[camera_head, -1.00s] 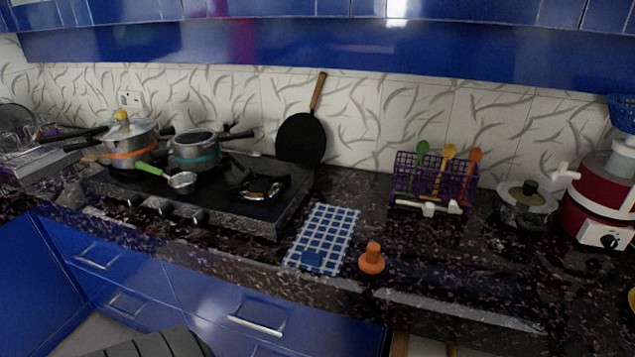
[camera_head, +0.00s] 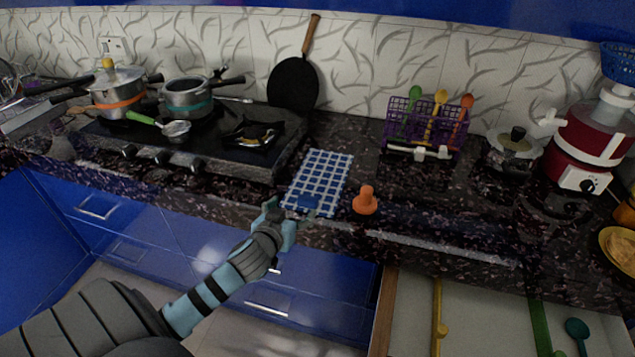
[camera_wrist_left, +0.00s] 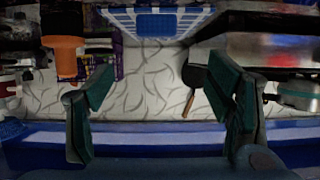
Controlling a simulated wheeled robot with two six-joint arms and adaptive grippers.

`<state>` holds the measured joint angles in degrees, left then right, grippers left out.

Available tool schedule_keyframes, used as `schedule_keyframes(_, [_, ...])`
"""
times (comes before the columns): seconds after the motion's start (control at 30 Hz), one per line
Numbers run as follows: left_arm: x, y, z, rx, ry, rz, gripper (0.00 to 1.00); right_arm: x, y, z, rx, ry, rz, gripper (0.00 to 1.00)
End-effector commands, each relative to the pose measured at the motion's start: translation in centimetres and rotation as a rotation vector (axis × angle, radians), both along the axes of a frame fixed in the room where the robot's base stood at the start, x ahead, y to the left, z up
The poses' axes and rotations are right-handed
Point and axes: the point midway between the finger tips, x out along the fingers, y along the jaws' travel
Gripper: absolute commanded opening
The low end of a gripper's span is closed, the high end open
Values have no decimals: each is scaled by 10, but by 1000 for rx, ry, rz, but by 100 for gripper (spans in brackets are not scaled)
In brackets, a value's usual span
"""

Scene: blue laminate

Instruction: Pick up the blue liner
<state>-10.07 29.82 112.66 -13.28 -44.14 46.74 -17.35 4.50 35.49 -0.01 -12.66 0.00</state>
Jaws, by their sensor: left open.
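A blue-and-white checked cloth (camera_head: 325,172) lies flat on the dark counter, right of the stove. A small plain blue piece (camera_head: 307,202), apparently the blue liner, lies on its front end. My left gripper (camera_head: 285,217) is open and empty at the counter's front edge, just in front of the cloth and left of the blue piece. In the left wrist view the picture is upside down; the blue piece (camera_wrist_left: 157,23) and cloth show at the top, beyond the spread fingers (camera_wrist_left: 155,80). My right gripper is not in view.
An orange stopper-like object (camera_head: 365,201) stands right of the cloth. The stove (camera_head: 190,155) with pots is at left. A purple rack (camera_head: 395,135) and a red appliance (camera_head: 588,150) stand behind right. An open drawer (camera_head: 480,300) with utensils is below right.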

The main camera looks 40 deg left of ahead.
Motion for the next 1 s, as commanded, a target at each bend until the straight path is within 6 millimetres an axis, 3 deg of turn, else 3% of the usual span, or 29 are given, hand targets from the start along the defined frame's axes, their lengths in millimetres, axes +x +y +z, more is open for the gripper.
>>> schedule_keyframes(0.13, [35,12,-19,-2,-2,2,73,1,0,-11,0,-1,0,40])
schedule_keyframes(0.5, [88,25,-48,-2,0,0,73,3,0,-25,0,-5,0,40])
schedule_keyframes(0.77, [97,28,-50,0,1,-4,73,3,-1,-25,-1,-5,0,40])
schedule_keyframes(0.87, [97,28,-50,0,2,-3,62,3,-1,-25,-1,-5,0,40])
schedule_keyframes(1.0, [97,28,-50,0,2,-3,40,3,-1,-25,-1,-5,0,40])
